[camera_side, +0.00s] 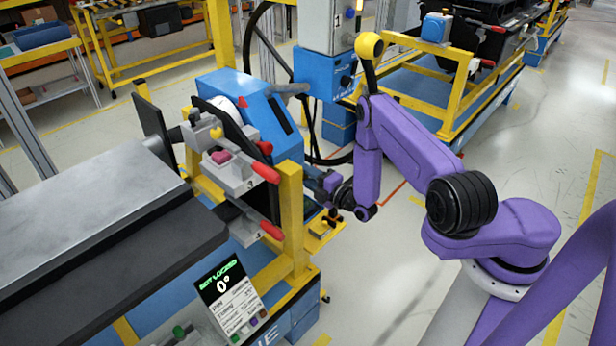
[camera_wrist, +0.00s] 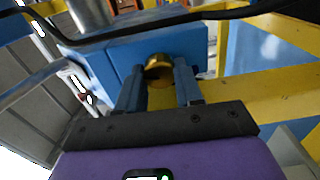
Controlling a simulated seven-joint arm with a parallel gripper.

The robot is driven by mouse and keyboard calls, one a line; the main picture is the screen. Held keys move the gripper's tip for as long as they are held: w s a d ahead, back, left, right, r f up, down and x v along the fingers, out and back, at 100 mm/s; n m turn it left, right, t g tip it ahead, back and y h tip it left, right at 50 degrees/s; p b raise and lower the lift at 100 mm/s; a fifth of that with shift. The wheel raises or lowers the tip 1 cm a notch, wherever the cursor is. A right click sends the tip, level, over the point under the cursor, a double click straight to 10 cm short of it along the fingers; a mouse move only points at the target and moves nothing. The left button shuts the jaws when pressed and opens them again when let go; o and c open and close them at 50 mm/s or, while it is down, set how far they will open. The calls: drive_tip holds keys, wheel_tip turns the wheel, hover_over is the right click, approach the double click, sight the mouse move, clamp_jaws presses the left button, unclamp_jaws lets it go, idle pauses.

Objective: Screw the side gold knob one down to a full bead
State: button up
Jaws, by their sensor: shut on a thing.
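The gold knob (camera_wrist: 159,64) sits on the near face of a blue block (camera_wrist: 115,62) in the wrist view. My gripper (camera_wrist: 157,76) has its two blue fingers on either side of the knob and is shut on it. Only the knob's upper part shows clearly; whether it is seated against the block I cannot tell. In the side view my gripper (camera_side: 322,186) is low beside the yellow frame post, and the knob is hidden there.
A yellow post (camera_side: 293,215) stands just left of my gripper. Red-tipped clamps (camera_side: 266,173) are left of it. A screen (camera_side: 228,290) appears to read "NOT LOCKED" and 0°. A dark cable (camera_wrist: 200,14) crosses above the block. Floor at right is clear.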

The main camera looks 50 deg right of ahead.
drive_tip(key=shift+m, duration=1.2)
drive_tip(key=o, duration=1)
drive_tip(key=shift+o, duration=0.2)
drive_tip(key=shift+s, duration=0.1)
drive_tip(key=s, duration=1.7)
drive_tip(key=shift+s, duration=0.15)
